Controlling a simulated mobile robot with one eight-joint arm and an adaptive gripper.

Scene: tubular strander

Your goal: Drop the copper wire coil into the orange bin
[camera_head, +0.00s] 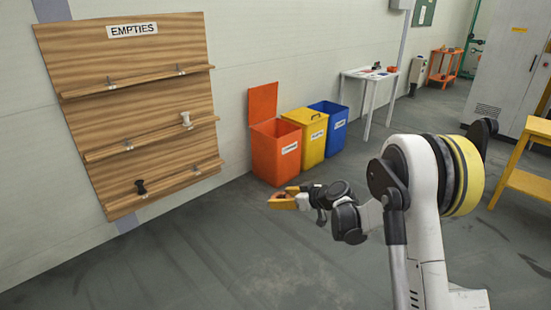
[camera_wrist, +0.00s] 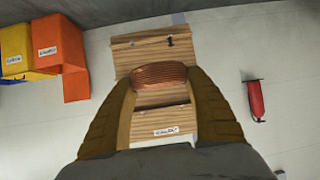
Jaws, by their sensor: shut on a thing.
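The copper wire coil (camera_wrist: 159,75) shows in the wrist view as a reddish-brown ribbed ring between the two brown fingers of my gripper (camera_wrist: 160,88). My gripper is shut on it. In the head view my gripper (camera_head: 287,198) is held out low in front of the bins, with its tips pointing left; the coil is hard to make out there. The orange bin (camera_head: 270,158) stands against the wall with its lid raised, behind my gripper and a little to its left. In the wrist view the orange bin (camera_wrist: 75,55) is at the upper left.
A yellow bin (camera_head: 312,138) and a blue bin (camera_head: 333,122) stand right of the orange one. A wooden EMPTIES rack (camera_head: 130,85) hangs on the wall at left. A red extinguisher (camera_wrist: 257,99) shows in the wrist view. A white table (camera_head: 370,78) stands farther back. The floor at left is clear.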

